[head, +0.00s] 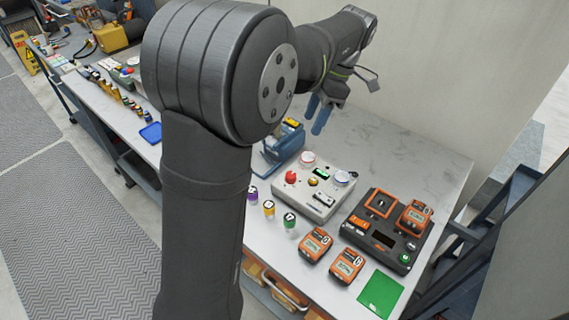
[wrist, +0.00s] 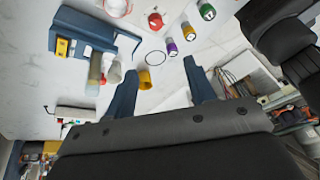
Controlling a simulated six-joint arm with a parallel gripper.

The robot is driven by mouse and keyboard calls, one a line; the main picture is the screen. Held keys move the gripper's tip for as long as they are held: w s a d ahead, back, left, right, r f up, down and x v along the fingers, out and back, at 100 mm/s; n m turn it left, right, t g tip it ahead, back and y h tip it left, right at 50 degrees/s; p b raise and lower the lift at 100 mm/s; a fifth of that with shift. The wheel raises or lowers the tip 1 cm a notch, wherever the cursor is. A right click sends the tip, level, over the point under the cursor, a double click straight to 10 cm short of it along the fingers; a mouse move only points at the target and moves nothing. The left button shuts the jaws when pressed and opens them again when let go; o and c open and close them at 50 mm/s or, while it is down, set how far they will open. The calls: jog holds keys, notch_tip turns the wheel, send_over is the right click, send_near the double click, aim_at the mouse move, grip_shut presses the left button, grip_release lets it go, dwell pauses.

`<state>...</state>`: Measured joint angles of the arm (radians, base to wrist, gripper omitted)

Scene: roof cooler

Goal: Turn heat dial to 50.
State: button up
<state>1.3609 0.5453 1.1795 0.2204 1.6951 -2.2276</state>
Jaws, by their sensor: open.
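A light grey control box (head: 318,200) sits on the bench in the head view. It carries a red knob (head: 291,178), a small yellow knob (head: 313,182), a round white part with a red rim (head: 307,158), a white-topped part with a blue rim (head: 342,178) and a small green display (head: 321,172). I cannot tell which is the heat dial; no scale or number is readable. My gripper (head: 316,117) is open and empty, above and behind the box, apart from it. In the wrist view its two blue fingers (wrist: 159,66) stand apart with nothing clamped between them.
Purple (head: 252,195), yellow (head: 269,209) and green (head: 290,221) capped vials stand in front. A black charger (head: 381,258), orange devices (head: 316,244) and a green mat (head: 381,294) lie right. Bare bench (head: 410,150) is back right.

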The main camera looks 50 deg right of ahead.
jog(key=d+n, duration=0.1)
jog(key=d, duration=0.1)
send_near(291, 174)
jog(key=x, duration=0.8)
jog(key=shift+a+f, duration=0.1)
jog(key=shift+f, duration=0.2)
jog(key=shift+c, duration=0.4)
jog(key=c, duration=0.9)
